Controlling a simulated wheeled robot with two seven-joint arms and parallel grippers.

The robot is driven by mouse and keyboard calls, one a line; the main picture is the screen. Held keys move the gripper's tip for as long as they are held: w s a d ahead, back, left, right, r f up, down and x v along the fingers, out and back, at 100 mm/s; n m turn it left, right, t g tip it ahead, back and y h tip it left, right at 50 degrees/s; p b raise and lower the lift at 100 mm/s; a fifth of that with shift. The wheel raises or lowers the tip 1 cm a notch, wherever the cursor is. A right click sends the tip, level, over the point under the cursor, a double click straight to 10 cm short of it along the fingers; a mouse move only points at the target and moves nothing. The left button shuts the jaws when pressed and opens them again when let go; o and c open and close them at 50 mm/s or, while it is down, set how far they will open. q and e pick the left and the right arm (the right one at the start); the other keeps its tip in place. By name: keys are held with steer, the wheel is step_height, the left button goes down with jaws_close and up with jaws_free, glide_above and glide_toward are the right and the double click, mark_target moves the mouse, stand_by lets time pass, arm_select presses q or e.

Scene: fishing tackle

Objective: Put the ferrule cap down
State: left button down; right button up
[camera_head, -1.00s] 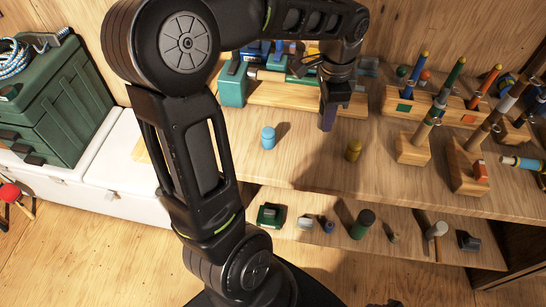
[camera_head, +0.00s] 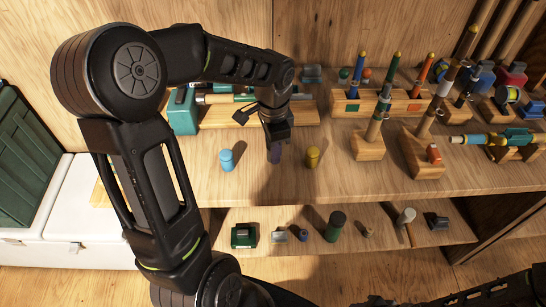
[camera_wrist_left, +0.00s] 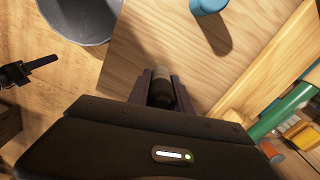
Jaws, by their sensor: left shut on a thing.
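My left gripper (camera_head: 274,155) points down at the bench top, between a blue cap (camera_head: 227,160) on the left and a yellow cap (camera_head: 313,158) on the right. In the left wrist view its fingers (camera_wrist_left: 162,88) are shut on a dark cylinder with a paler end, the ferrule cap (camera_wrist_left: 160,93). In the head view the fingers hide the cap. The fingertips are at or just above the wood; I cannot tell whether the cap touches it. A dark gripper, seemingly my right one (camera_wrist_left: 43,63), shows at the left of the wrist view; its opening is unclear.
Wooden stands with upright coloured rods (camera_head: 368,147) are to the right. A wooden block with a teal end (camera_head: 183,112) is behind. The lower shelf (camera_head: 275,218) holds several small parts. Bare bench lies around the gripper.

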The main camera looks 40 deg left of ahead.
mark_target(273, 167)
arm_select(q)
steer(key=shift+f, duration=1.9)
steer(key=shift+f, duration=0.1)
steer(key=c, duration=1.2)
jaws_free()
steer(key=shift+o, duration=0.2)
step_height(273, 167, up, 12)
steer(key=shift+r, duration=0.15)
